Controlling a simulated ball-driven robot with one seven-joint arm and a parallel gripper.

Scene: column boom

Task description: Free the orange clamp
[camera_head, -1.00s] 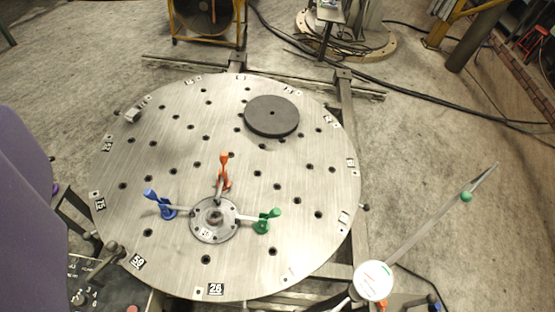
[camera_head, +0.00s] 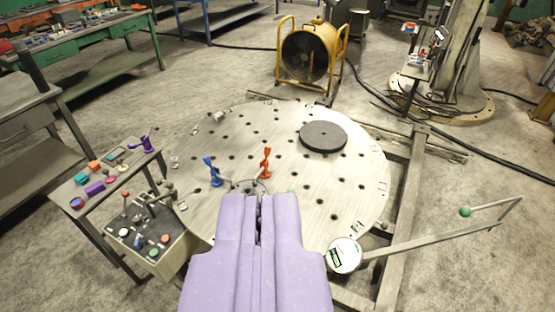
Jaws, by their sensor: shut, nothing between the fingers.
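The orange clamp (camera_head: 266,163) stands upright on the round steel table (camera_head: 355,185), toward its middle. Its arm reaches down toward the round flange (camera_head: 251,186), which is mostly hidden behind my gripper. The blue clamp (camera_head: 213,172) stands left of the orange one. Only a small bit of the green clamp (camera_head: 291,191) shows above my gripper's right edge. My purple gripper (camera_head: 259,198) is shut and empty. In the picture its tips lie just below the orange clamp, with a gap between them; the depth is hard to judge.
A dark disc (camera_head: 323,136) lies on the table's far right. A control box (camera_head: 150,235) and a side bench with coloured parts (camera_head: 94,187) stand left. A yellow fan (camera_head: 305,56) stands behind.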

